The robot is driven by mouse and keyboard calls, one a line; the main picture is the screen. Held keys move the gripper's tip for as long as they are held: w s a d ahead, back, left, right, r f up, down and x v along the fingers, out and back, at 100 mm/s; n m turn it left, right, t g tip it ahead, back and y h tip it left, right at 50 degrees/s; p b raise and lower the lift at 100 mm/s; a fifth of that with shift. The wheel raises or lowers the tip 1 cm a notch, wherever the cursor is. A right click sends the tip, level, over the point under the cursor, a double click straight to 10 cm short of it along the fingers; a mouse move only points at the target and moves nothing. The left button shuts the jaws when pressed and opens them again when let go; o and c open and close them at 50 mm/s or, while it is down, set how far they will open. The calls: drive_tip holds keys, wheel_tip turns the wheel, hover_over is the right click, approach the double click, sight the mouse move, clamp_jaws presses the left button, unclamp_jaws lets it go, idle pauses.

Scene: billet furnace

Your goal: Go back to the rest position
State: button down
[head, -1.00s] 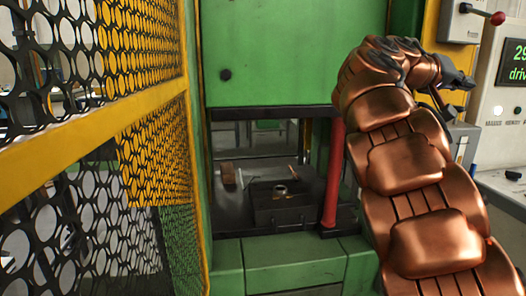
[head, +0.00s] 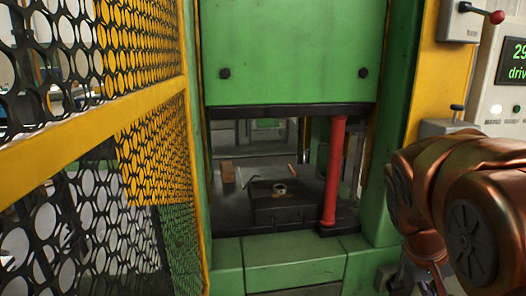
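My copper-coloured arm (head: 440,195) is folded at the right side of the head view, in front of the control panel. My gripper cannot be made out; it is hidden behind the arm or below the frame. Nothing of mine is inside the green press (head: 290,55). In the press opening, a dark block (head: 280,212) stands on the bed with a small ring-like metal piece (head: 279,190) on top of it.
A yellow-framed mesh guard (head: 95,130) closes off the left. A red post (head: 334,170) stands at the right of the press opening. A red-knobbed lever (head: 496,17) and a lit green display (head: 516,62) are at the upper right. A brownish block (head: 228,171) lies inside the press.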

drive_tip(key=s+a+f+n+g+y, duration=0.1)
drive_tip(key=s+a+f+g+y, duration=0.1)
drive_tip(key=s+a+f, duration=0.5)
drive_tip(key=s+a+f+n+g+y, duration=0.1)
drive_tip(key=s+a+f+y, duration=0.1)
drive_tip(key=s+a+f, duration=0.5)
wheel_tip(320, 180, up, 25)
drive_tip(key=s+d+p, duration=0.1)
drive_tip(key=s+p, duration=0.2)
drive_tip(key=p, duration=1.7)
drive_tip(key=shift+t+p, duration=0.35)
drive_tip(key=shift+t, duration=0.05)
